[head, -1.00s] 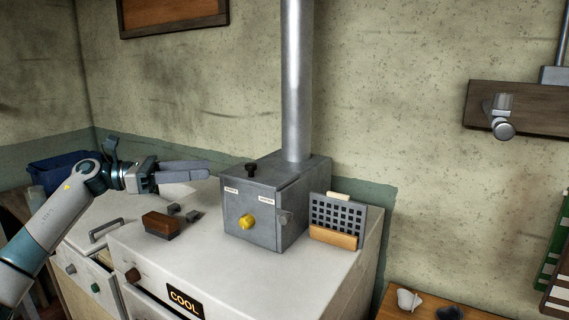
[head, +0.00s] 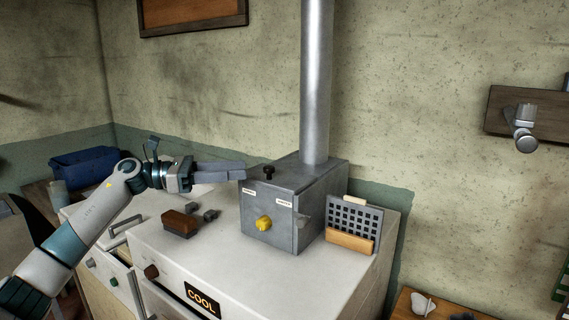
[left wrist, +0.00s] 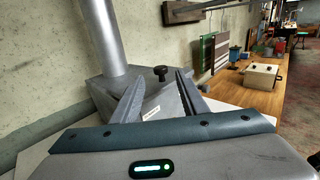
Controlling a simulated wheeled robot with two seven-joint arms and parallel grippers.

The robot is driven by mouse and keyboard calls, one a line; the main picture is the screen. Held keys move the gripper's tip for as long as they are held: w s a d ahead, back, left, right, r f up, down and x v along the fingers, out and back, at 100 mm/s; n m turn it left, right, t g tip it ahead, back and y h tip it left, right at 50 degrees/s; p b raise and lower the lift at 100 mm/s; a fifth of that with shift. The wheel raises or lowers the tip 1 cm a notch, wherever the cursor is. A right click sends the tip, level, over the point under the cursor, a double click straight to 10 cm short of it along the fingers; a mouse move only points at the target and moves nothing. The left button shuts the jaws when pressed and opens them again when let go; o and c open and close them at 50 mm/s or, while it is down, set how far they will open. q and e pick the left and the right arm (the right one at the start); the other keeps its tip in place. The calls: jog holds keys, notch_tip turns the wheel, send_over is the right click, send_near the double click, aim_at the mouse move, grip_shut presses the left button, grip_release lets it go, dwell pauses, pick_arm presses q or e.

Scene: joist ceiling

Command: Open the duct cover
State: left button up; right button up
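A grey metal duct box (head: 253,211) stands on the white unit, with a round silver pipe (head: 316,90) rising from its top. Its front has a yellow knob (head: 263,223) and two small white labels with text too small to read. My right gripper is out of view.
On the white unit (head: 219,252) a brown block (head: 180,222) and small grey pieces lie left of the box. A perforated grey panel in a wooden holder (head: 347,239) stands close on its right. A blue bin (head: 88,168) is at the far left.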

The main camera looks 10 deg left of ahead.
aim_at(285, 178)
pick_arm(q)
jog(key=p+x, duration=0.5)
jog(key=x, duration=0.7)
jog(key=shift+r, duration=0.1)
jog(key=shift+w+d, duration=0.2)
jog(key=shift+d, duration=0.15)
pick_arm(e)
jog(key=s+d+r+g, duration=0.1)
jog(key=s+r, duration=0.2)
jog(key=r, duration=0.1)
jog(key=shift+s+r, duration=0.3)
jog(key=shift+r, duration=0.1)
pick_arm(q)
grip_shut()
